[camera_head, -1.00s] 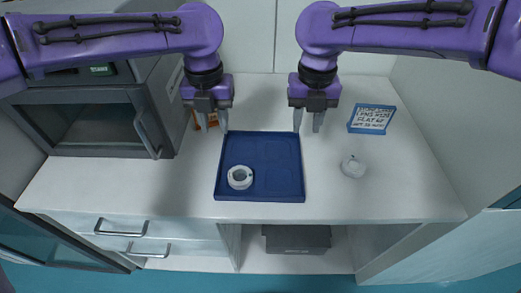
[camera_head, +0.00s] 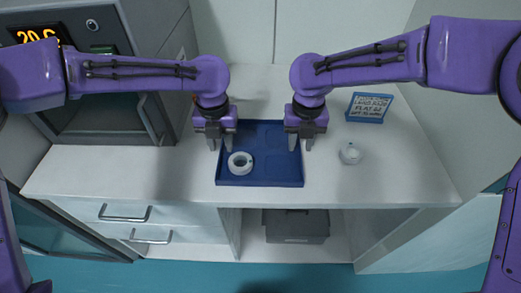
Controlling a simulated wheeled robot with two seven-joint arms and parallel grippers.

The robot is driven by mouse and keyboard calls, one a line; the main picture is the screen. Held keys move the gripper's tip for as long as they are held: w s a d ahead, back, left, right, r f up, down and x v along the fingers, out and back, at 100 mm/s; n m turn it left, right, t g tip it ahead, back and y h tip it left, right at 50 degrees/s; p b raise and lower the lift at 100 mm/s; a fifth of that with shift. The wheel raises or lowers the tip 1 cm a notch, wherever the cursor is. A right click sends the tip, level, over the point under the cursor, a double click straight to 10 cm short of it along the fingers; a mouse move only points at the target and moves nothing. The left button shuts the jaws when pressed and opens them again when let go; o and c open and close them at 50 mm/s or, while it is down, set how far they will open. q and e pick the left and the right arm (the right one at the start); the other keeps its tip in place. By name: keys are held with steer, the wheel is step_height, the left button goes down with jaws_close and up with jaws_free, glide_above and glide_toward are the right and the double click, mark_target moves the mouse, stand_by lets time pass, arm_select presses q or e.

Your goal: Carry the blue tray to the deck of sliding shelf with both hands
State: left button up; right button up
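The blue tray (camera_head: 262,178) lies flat on the white counter near its front edge. A white ring-shaped part (camera_head: 240,163) sits in its left front compartment. My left gripper (camera_head: 221,146) is at the tray's left side, fingers pointing down and apart. My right gripper (camera_head: 300,146) is at the tray's right side, also with its fingers apart. Both are beside or just over the side walls; I cannot tell whether they touch them. No sliding shelf deck can be made out for certain.
A grey oven-like device (camera_head: 105,120) with a display fills the left. A dark box (camera_head: 296,225) sits in the open space below the counter.

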arm_select(q)
steer(key=shift+s, duration=0.1)
arm_select(e)
steer(key=shift+s, duration=0.1)
arm_select(q)
jaws_close()
arm_select(e)
jaws_close()
steer(key=shift+r, duration=0.1)
